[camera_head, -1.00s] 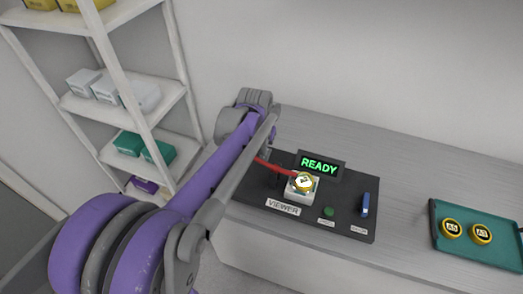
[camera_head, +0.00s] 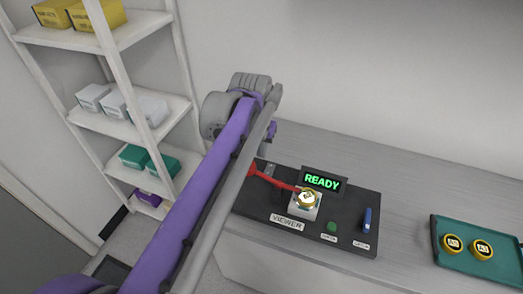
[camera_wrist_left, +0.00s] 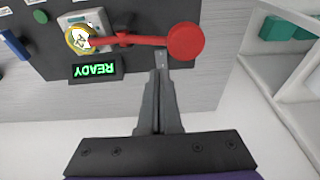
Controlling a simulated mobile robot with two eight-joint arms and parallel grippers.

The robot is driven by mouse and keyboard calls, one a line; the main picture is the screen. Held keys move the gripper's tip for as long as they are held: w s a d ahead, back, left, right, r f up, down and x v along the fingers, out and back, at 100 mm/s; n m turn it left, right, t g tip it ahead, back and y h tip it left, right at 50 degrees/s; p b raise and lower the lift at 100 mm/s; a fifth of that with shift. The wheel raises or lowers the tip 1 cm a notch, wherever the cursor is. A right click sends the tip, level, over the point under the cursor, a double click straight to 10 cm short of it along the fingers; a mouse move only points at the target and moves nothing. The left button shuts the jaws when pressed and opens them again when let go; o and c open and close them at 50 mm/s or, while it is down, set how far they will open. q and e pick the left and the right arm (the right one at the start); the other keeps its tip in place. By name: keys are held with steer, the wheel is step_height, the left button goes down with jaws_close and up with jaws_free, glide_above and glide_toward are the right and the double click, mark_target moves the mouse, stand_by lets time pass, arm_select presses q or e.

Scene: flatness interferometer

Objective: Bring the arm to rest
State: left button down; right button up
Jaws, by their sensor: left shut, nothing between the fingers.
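My left gripper (camera_wrist_left: 160,85) shows in the left wrist view, shut with nothing between its fingers. Its tips are near the back edge of the dark viewer panel (camera_wrist_left: 40,62), beside the red lever's round knob (camera_wrist_left: 186,42). I cannot tell whether they touch anything. In the head view my left arm reaches in from the bottom and hides most of the gripper. The red lever (camera_head: 278,182) reaches to a gold-rimmed disc (camera_head: 307,198) on the viewer's light block. The display (camera_head: 322,181) reads READY in green. My right gripper is not in view.
A green button (camera_head: 332,226) and a blue switch (camera_head: 367,219) are on the panel. A teal tray (camera_head: 440,228) with two gold-rimmed discs (camera_head: 482,248) is at the right of the grey bench (camera_head: 400,185). A white shelf (camera_head: 110,125) with boxes stands left of the arm.

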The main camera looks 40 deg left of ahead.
arm_select(q)
steer(key=shift+d, duration=0.1)
steer(key=s+d+f+m+t, duration=0.3)
steer(key=s+d+f, duration=0.7)
steer(key=d, duration=0.5)
step_height(320, 180, down, 3)
steer(key=shift+s+r+h, duration=0.1)
steer(key=shift+s+h, duration=0.25)
steer(key=shift+h, duration=0.05)
